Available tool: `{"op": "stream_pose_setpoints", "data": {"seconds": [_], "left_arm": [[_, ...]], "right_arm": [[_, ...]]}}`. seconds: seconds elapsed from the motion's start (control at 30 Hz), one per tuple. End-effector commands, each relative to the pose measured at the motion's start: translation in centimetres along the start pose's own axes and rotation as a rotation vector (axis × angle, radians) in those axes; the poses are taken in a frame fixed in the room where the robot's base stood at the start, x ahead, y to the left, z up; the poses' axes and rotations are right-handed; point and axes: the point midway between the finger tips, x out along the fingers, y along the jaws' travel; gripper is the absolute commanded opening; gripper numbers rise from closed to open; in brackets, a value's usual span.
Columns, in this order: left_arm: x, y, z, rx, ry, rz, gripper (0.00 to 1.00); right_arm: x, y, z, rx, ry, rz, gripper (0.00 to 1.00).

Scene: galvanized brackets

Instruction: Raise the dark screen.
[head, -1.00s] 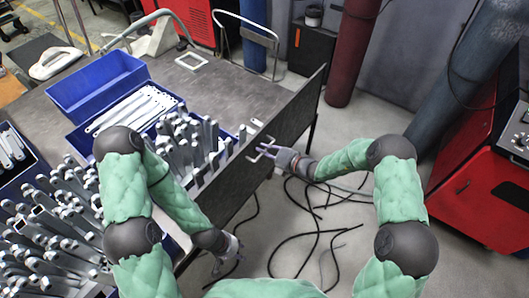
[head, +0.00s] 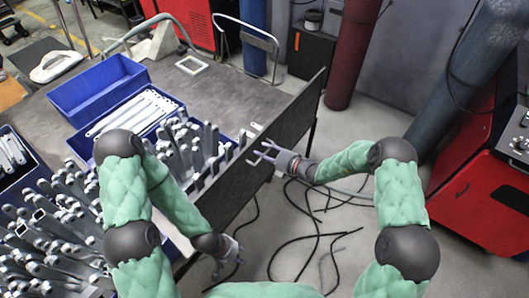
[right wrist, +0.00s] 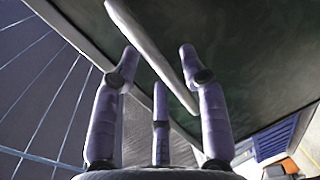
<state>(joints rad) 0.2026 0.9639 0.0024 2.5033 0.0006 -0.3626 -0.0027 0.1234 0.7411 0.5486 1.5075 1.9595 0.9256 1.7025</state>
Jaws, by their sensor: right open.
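The dark screen (head: 297,110) is a long flat panel along the near right side of the workbench, and it also fills much of the right wrist view (right wrist: 245,50). A pale bar handle (right wrist: 152,45) is on its face. My right gripper (head: 262,155) is at the screen by this handle. In the right wrist view its open fingers (right wrist: 158,62) are on either side of the handle's line, and I see no grip on it. My left gripper (head: 230,258) hangs low, below the bench edge and away from the screen's handle. Its finger opening is too small to judge.
Blue bins (head: 97,86) and many galvanized brackets (head: 60,225) crowd the left of the workbench (head: 225,95). Black cables (head: 300,240) lie on the floor below. A red cabinet (head: 478,195) stands at the right, and gas cylinders (head: 352,55) stand behind.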

Motion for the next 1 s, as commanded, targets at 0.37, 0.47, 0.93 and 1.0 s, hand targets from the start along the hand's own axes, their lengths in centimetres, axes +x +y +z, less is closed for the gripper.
{"op": "stream_pose_setpoints", "data": {"seconds": [0.37,0.47,0.93,1.0], "left_arm": [[0.0,0.0,0.0,0.000,0.000,0.000,0.40],[0.0,0.0,0.0,0.000,0.000,0.000,0.40],[0.0,0.0,0.0,0.000,0.000,0.000,0.40],[0.0,0.0,0.0,0.000,0.000,0.000,0.40]], "right_arm": [[-4.9,-0.1,0.2,0.002,-0.004,-0.001,0.44],[-6.9,0.0,0.2,0.001,-0.005,-0.001,0.44],[-11.9,0.0,0.0,-0.001,0.000,0.000,0.44],[-12.0,0.0,0.0,-0.001,0.000,0.000,0.44]]}}
